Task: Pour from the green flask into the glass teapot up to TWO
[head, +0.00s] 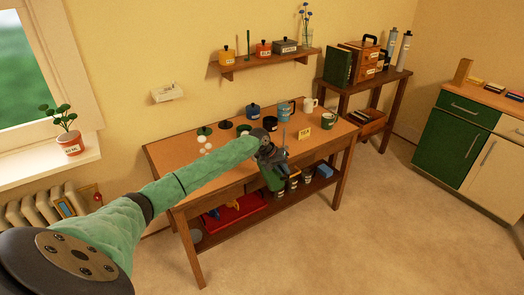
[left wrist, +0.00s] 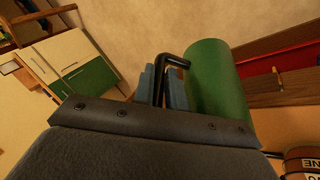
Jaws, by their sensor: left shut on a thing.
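My left gripper (head: 274,164) is at the front edge of the desk in the head view. In the left wrist view its blue finger pads (left wrist: 163,88) are shut on the black bent handle (left wrist: 174,61) of the green flask (left wrist: 217,85). The flask's green body also shows just below the gripper in the head view (head: 272,181), in front of the desk edge. Its opening and contents are hidden. I cannot make out the glass teapot or its marks. My right gripper is not in view.
The desk (head: 185,157) carries a blue pot (head: 253,111), a blue jug (head: 285,112), a white mug (head: 308,105) and a yellow sign (head: 304,133). Its lower shelf holds a red tray (head: 236,213), several tins and a blue box (head: 325,170). Open floor (head: 375,230) lies to the right.

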